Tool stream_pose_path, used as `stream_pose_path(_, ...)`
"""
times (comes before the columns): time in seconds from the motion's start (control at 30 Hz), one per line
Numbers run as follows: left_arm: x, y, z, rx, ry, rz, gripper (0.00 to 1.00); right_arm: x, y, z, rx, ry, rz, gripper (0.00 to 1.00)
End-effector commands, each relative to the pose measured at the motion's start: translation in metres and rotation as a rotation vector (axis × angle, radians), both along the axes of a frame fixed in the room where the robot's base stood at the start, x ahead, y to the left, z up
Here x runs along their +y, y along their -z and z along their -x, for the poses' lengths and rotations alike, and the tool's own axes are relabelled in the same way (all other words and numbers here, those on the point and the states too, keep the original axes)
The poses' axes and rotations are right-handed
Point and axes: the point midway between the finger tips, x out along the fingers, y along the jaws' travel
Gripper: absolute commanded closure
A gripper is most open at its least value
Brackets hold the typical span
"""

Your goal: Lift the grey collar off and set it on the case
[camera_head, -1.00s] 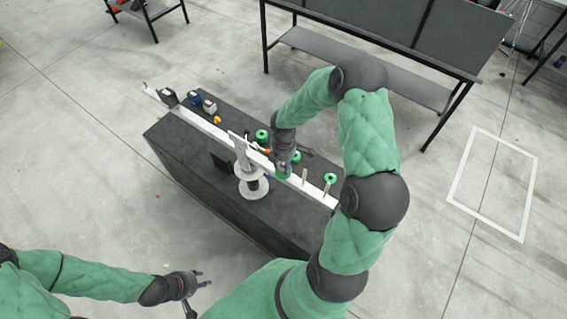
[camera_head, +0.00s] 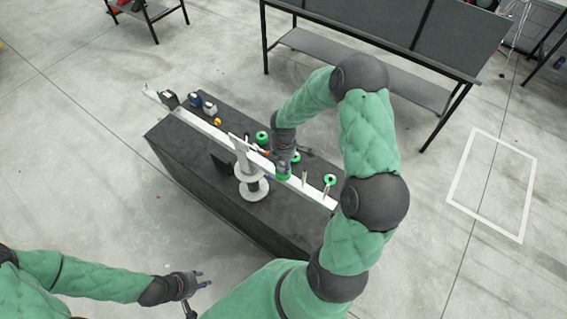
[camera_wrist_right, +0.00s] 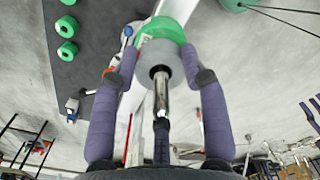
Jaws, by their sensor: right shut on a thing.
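The grey collar (camera_wrist_right: 162,57) is a pale ring around a steel shaft (camera_wrist_right: 161,88) in the right wrist view, in front of a green wheel (camera_wrist_right: 163,29). In the head view my right gripper (camera_head: 284,160) is over the green wheel (camera_head: 283,173) on the white beam; the collar is hidden there. The dark case (camera_head: 185,150) stands under the beam. My left gripper (camera_head: 198,282) is open and empty, low on the left, away from the case.
Other green wheels (camera_head: 330,180) (camera_wrist_right: 67,27) are on and around the case. Two upright pins (camera_head: 304,178) stand on the beam right of my right gripper. A white spool-like stand (camera_head: 252,187) is at the case's near side. Small parts (camera_head: 209,108) lie at the far left.

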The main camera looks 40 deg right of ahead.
Motion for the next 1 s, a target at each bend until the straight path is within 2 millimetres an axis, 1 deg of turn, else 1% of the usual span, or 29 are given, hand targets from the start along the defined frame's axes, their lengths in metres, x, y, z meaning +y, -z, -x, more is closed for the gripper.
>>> stream_pose_path(0.67,0.0,-0.008,0.0,0.0,0.0,0.0,0.65,0.0,-0.01,0.0,0.0,0.0,0.0,0.79)
stream_pose_path(1.0,0.0,-0.017,0.0,0.0,0.0,0.0,0.65,0.0,-0.021,0.0,0.0,0.0,0.0,0.79)
